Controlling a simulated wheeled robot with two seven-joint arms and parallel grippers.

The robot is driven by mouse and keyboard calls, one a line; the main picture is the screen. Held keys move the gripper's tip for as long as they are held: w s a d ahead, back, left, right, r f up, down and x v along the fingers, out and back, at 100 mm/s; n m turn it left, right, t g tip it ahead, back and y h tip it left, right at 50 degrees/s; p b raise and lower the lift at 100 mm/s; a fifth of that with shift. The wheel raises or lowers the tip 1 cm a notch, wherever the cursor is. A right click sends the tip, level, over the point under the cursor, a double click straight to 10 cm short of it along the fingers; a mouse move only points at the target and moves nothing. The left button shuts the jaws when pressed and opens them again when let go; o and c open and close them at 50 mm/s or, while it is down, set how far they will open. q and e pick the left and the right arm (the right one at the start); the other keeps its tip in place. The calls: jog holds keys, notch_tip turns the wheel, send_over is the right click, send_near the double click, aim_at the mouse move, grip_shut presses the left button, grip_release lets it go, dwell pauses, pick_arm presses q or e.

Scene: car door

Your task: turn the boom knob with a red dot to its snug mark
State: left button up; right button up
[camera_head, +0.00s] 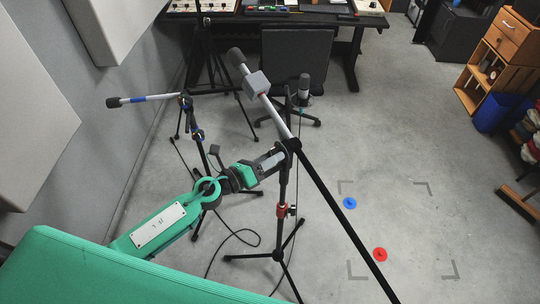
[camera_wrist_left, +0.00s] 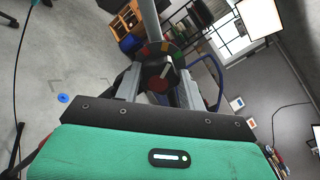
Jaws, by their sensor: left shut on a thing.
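A black boom stand carries a long boom (camera_head: 325,192) that slopes from a microphone (camera_head: 237,57) at upper left down to the lower right. My left gripper (camera_head: 272,161) is at the boom joint (camera_head: 292,145), beside the top of the stand's post. In the left wrist view, its two grey fingers (camera_wrist_left: 160,88) are closed around the dark boom knob (camera_wrist_left: 158,72). A round dial with green, orange and red patches (camera_wrist_left: 165,48) shows behind the knob. The exact pointing of the red dot against the marks is too small to tell. My right gripper is not in view.
A second stand with a blue-banded boom (camera_head: 150,98) stands at the left by the wall. A blue disc (camera_head: 349,203) and a red disc (camera_head: 380,254) lie on the floor. A desk (camera_head: 350,20) is at the back. The floor at right is mostly clear.

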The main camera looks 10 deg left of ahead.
pick_arm(q)
jog(key=shift+n+p, duration=0.4)
jog(key=shift+n, duration=0.8)
jog(key=o, duration=1)
jog(key=shift+c, duration=0.2)
jog(key=shift+s, duration=0.1)
jog(key=shift+s+a+f, duration=0.15)
jog(key=shift+s+a, duration=0.05)
jog(key=shift+a, duration=0.1)
jog(key=b+v, duration=0.6)
jog(key=v, duration=0.7)
jog(key=shift+b, duration=0.4)
